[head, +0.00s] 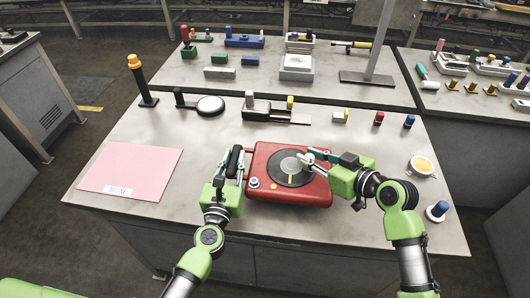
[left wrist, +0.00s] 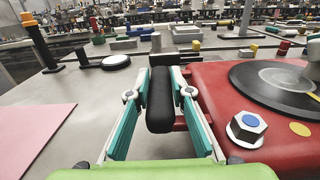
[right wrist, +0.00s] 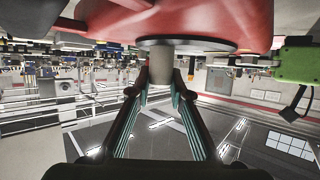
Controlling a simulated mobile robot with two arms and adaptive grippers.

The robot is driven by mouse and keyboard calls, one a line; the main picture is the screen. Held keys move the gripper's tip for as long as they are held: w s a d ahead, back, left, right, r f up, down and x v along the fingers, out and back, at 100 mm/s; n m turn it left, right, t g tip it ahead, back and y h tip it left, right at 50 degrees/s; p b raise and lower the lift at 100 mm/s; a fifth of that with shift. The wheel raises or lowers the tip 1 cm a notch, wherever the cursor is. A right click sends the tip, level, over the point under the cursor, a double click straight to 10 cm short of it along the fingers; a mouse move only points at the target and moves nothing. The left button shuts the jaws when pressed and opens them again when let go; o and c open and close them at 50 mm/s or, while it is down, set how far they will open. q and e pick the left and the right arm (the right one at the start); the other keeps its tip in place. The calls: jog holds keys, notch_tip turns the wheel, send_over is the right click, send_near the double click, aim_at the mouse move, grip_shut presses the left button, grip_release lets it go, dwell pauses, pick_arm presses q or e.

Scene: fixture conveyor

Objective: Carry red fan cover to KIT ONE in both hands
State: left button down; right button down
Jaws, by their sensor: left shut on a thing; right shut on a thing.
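The red fan cover (head: 262,158) is at the middle of the near table, with a dark round disc and a grey hub on top. My left gripper (head: 234,165) is shut on the black handle (left wrist: 160,98) at its left side. My right gripper (head: 308,158) is shut on the grey hub (right wrist: 161,65), which stands between its fingers. I cannot tell whether the cover touches the table. A pink mat (head: 130,170) with a small white label lies at the left of the table; the label's words are too small to read surely.
A black post with an orange top (head: 141,80), a round black stand (head: 210,106) and a grey block fixture (head: 270,112) stand behind. A yellow-topped cup (head: 421,166) and a blue knob (head: 439,210) are at right. Bare tabletop lies between mat and cover.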

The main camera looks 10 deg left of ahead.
aim_at(308, 169)
pick_arm(q)
jog(key=shift+d+f, duration=0.1)
pick_arm(e)
jog(key=shift+a+f, duration=0.1)
